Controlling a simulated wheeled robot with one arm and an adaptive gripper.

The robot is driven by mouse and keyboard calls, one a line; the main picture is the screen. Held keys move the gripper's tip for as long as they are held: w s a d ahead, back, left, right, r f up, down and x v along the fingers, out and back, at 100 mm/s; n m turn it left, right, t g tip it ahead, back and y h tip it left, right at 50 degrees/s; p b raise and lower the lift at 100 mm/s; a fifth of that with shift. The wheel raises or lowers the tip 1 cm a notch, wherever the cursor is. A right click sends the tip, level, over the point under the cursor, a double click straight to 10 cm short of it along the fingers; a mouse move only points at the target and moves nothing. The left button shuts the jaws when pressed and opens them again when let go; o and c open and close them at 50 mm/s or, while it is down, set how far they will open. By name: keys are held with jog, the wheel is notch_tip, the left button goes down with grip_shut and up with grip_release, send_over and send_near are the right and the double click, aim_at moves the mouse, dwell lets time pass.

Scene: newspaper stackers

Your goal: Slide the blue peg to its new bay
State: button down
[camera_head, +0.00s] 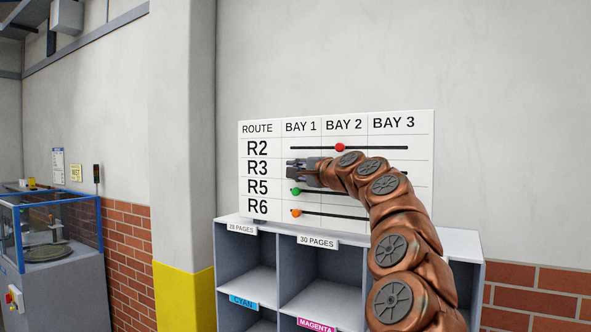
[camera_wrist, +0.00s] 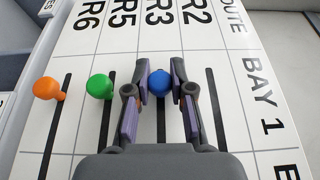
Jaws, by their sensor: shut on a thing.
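The blue peg (camera_wrist: 160,83) sits on the R3 slot at its Bay 1 end in the wrist view. My gripper (camera_wrist: 160,80) has its two fingers on either side of the peg, shut on it. In the head view my gripper (camera_head: 294,167) covers the R3 row under Bay 1 and hides the blue peg. The white route board (camera_head: 270,148) has columns for Bay 1, Bay 2 and Bay 3, with a black horizontal slot in each row.
The red peg (camera_head: 340,147) is on R2 under Bay 2. The green peg (camera_head: 296,191) on R5 and orange peg (camera_head: 296,213) on R6 are under Bay 1. A grey pigeonhole shelf (camera_head: 457,240) stands below the board.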

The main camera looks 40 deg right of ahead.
jog(key=shift+a, duration=0.1)
jog(key=c, duration=1.2)
grip_release()
jog(key=shift+w, duration=0.2)
jog(key=shift+o, duration=1)
jog(key=shift+s, duration=0.2)
jog(key=s, duration=1.1)
jog(key=shift+s, duration=0.4)
